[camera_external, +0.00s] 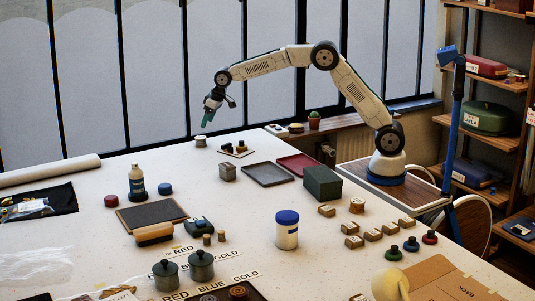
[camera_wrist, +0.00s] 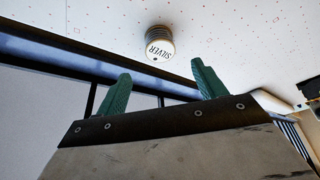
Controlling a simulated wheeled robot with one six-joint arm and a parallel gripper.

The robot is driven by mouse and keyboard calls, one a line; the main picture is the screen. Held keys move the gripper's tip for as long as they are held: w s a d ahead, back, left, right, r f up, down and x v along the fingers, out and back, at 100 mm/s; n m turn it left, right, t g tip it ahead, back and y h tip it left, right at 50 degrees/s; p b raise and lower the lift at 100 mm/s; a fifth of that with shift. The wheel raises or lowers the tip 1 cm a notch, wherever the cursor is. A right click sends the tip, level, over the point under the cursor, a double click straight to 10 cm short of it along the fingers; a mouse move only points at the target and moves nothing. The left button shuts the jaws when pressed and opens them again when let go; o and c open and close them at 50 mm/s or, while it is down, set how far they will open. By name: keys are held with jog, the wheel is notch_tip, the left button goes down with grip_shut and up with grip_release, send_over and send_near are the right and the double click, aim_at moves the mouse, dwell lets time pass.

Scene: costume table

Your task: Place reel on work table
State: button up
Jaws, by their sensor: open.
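A small reel with a white top lettered SILVER (camera_wrist: 160,43) stands on the white table in the wrist view. The small pale item near the table's far edge in the external view (camera_external: 200,141) appears to be this reel. My gripper (camera_external: 208,117) hangs above it, fingers pointing down. In the wrist view my gripper (camera_wrist: 161,86) shows two green fingers spread apart with nothing between them. The reel is apart from both fingertips. The work table (camera_external: 110,245) is the wide white surface.
A white card with dark reels (camera_external: 238,149), a grey tray (camera_external: 268,174), a red tray (camera_external: 298,166) and a dark green box (camera_external: 322,183) lie to the right. A bottle (camera_external: 137,181) and white roll (camera_external: 50,169) are left. Windows stand behind the far edge.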

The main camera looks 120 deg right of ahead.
jog(key=s+a+r+n+y, duration=0.1)
jog(key=s+a+r, duration=0.25)
jog(key=a, duration=0.65)
jog(key=s+a+r+n, duration=0.25)
jog(key=a+r, duration=0.25)
jog(key=a, duration=0.5)
jog(key=s+a+r+y, duration=0.1)
jog(key=s+a+r, duration=0.3)
jog(key=a, duration=0.6)
jog(key=s+a+n+g, duration=0.1)
jog(key=s+a+n, duration=0.2)
jog(key=s+a, duration=0.95)
jog(key=s+a+f, duration=0.2)
jog(key=s, duration=0.4)
jog(key=s+a+f+n, duration=0.1)
jog(key=s+a+f, duration=0.2)
jog(key=s, duration=0.3)
jog(key=s+a+f+n+g+y, duration=0.1)
jog(key=s+a+f, duration=0.1)
jog(key=s, duration=0.4)
jog(key=shift+a+f, duration=0.25)
jog(key=shift+a, duration=0.35)
